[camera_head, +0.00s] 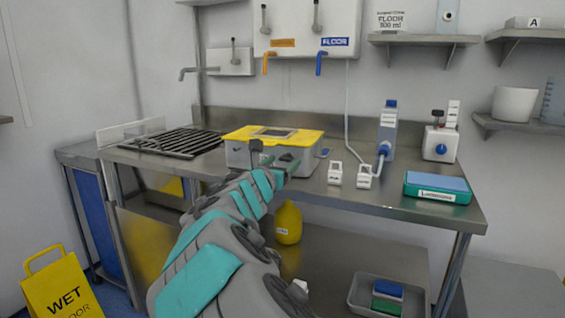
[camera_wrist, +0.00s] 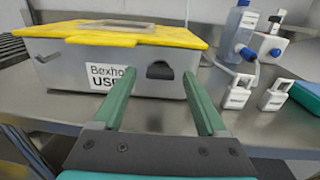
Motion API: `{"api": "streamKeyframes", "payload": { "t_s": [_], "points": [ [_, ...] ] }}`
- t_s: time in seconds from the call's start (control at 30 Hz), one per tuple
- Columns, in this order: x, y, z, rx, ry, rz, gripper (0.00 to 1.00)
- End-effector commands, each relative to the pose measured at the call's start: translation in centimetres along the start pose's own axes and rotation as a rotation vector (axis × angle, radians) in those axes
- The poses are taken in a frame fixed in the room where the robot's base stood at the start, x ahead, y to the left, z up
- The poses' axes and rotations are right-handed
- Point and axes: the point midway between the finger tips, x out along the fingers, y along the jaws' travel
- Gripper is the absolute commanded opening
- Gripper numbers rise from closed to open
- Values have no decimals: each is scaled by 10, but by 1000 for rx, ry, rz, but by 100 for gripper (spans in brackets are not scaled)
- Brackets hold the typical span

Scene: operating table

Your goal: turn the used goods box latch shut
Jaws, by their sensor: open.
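The used goods box (camera_head: 238,156) is a grey box with a yellow lid (camera_head: 238,134), standing on the steel table. In the wrist view, the box (camera_wrist: 65,75) shows a partly hidden label reading "USE", and its lid (camera_wrist: 190,37) lies on top. A dark latch (camera_wrist: 159,70) sits on the front wall under the lid, right of the label, its flat edge roughly level. My gripper (camera_head: 281,163) is at the box front. In the wrist view its green fingers (camera_wrist: 160,80) are apart and empty, one on each side of the latch; contact cannot be told.
White padlock-like tags (camera_head: 335,173) and a blue-capped bottle (camera_head: 388,130) stand right of the box. A teal-and-blue container (camera_head: 437,187) lies at the right end. A black rack (camera_head: 175,141) is at the left. Some table front is clear.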

Motion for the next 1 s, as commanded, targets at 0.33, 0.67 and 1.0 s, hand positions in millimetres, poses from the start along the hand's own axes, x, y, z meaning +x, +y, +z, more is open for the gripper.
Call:
{"api": "streamKeyframes", "payload": {
  "t_s": [0.33, 0.67, 1.0],
  "points": [
    [2, 0, 0, 1, 0, 0, 69],
    [2, 0, 0, 1, 0, 0, 32],
    [2, 0, 0, 1, 0, 1, 0]
  ]
}}
